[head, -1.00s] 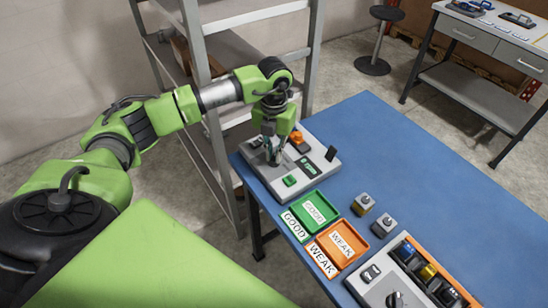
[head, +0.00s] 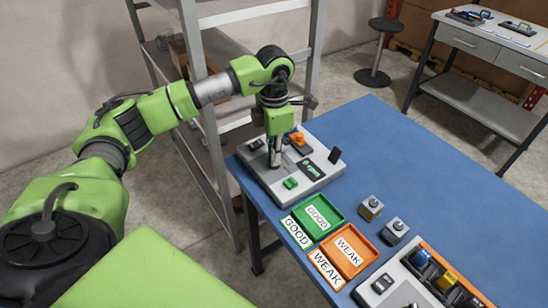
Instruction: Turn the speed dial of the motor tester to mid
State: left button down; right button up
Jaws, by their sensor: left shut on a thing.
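The motor tester (head: 262,178) is a grey box at the far left corner of the blue table. It has a green button (head: 291,183), a dark display with green marks (head: 311,169) and an orange part (head: 297,138) on top. My left gripper (head: 274,164) points straight down on the tester and is shut on the speed dial. The gripper hides the dial, so its setting cannot be read. My right gripper is not in view.
A green GOOD tray (head: 327,228) and an orange WEAK tray (head: 336,269) lie in front of the tester. Two small motors (head: 370,208) stand right of them. A grey rack (head: 440,285) holds several more. Metal shelving (head: 215,130) stands behind my left arm. The table's right side is clear.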

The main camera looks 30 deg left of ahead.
pick_arm(q)
jog(key=shift+m, duration=0.5)
jog(key=shift+b, duration=0.3)
jog(key=c, duration=2.1)
grip_release()
jog(key=shift+c, duration=0.2)
jog(key=shift+r, duration=0.1)
notch_tip(320, 180, up, 12)
